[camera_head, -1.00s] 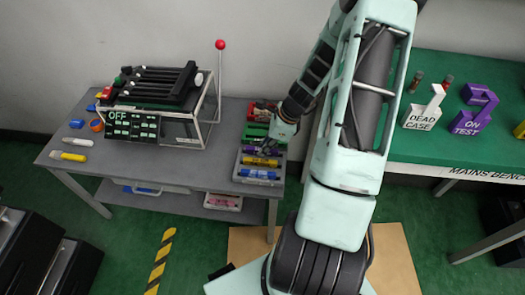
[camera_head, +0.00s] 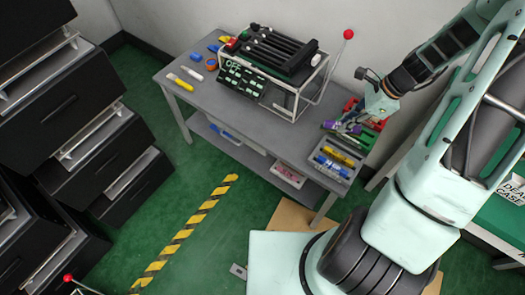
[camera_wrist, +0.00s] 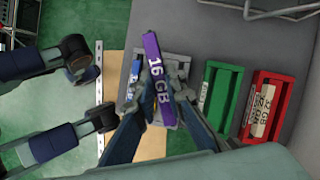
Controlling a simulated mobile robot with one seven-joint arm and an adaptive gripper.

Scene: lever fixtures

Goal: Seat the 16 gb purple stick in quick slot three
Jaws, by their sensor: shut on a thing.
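My gripper (camera_wrist: 155,100) is shut on the purple stick (camera_wrist: 157,80), whose white "16 GB" lettering faces the wrist camera. In the head view my gripper (camera_head: 352,120) is over the grey tray (camera_head: 341,180) at the table's right end, and a little purple shows beside the fingers. The black slotted fixture (camera_head: 278,52) stands on the same table, left of my gripper, with several parallel slots. Its front panel (camera_head: 241,79) reads "OFF". Its lever with a red knob (camera_head: 348,34) stands upright at the right. Slot numbers are too small to read.
Yellow (camera_head: 338,155) and blue sticks lie in the tray. Small coloured things lie at the table's left end. Black drawer cabinets (camera_head: 70,110) stand left, across the floor.

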